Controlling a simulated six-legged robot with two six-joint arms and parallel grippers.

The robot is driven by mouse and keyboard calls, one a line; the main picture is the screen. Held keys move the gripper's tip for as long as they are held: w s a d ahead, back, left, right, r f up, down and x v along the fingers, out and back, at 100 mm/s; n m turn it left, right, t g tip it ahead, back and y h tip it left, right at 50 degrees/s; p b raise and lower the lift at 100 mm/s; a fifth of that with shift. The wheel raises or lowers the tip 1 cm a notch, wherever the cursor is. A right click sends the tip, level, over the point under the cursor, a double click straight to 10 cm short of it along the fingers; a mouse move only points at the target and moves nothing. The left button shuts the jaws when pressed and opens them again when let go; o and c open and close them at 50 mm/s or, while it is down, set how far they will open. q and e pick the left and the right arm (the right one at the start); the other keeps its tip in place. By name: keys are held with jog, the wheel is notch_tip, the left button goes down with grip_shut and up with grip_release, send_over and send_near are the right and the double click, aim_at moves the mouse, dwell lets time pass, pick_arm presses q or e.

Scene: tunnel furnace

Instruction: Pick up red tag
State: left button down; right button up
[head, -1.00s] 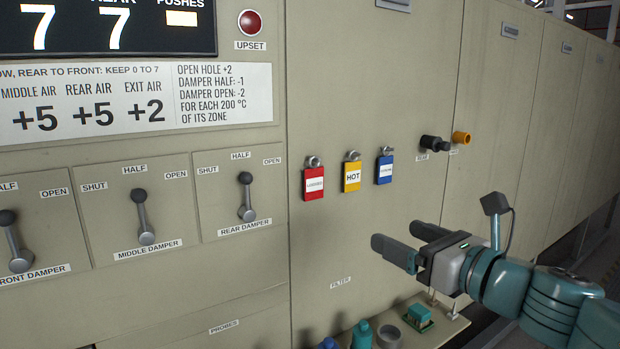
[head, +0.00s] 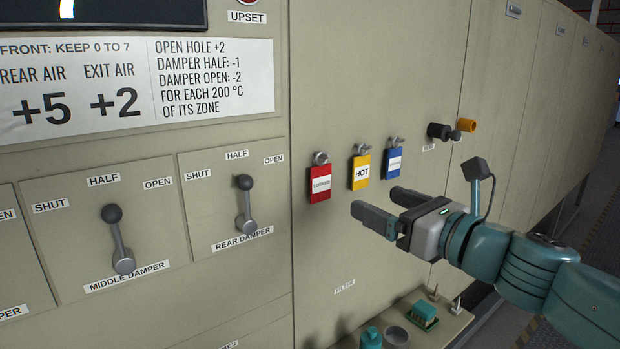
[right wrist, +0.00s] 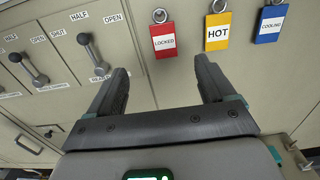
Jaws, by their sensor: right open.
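The red tag (head: 320,183), with a white label, hangs from a hook on the beige panel, left of a yellow tag (head: 361,172) reading HOT and a blue tag (head: 393,163). In the right wrist view the red tag (right wrist: 164,40) reads LOCKED and shows beyond the space between the fingers. My right gripper (head: 374,206) is open and empty, its fingers pointing left, below and to the right of the red tag. It also shows in the right wrist view (right wrist: 165,82). My left gripper is not in view.
The rear damper lever (head: 245,205) and middle damper lever (head: 118,240) stand out from the panel at left. Black (head: 440,131) and orange (head: 467,125) knobs jut out at right. A low shelf (head: 440,335) below holds several small items.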

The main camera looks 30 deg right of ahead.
jog(key=p, duration=0.1)
send_near(322, 174)
jog(key=w, duration=0.6)
jog(key=w+a, duration=0.1)
jog(key=w, duration=0.1)
jog(key=shift+w+p, duration=0.35)
jog(key=shift+w, duration=0.15)
jog(key=shift+s+d+r, duration=0.1)
jog(key=shift+s+r, duration=0.05)
jog(key=shift+s, duration=0.3)
jog(key=shift+w+f, duration=0.2)
jog(key=shift+w, duration=0.2)
jog(key=c, duration=1.1)
jog(key=shift+s+r, duration=0.15)
jog(key=shift+s, duration=0.15)
jog(key=shift+w, duration=0.15)
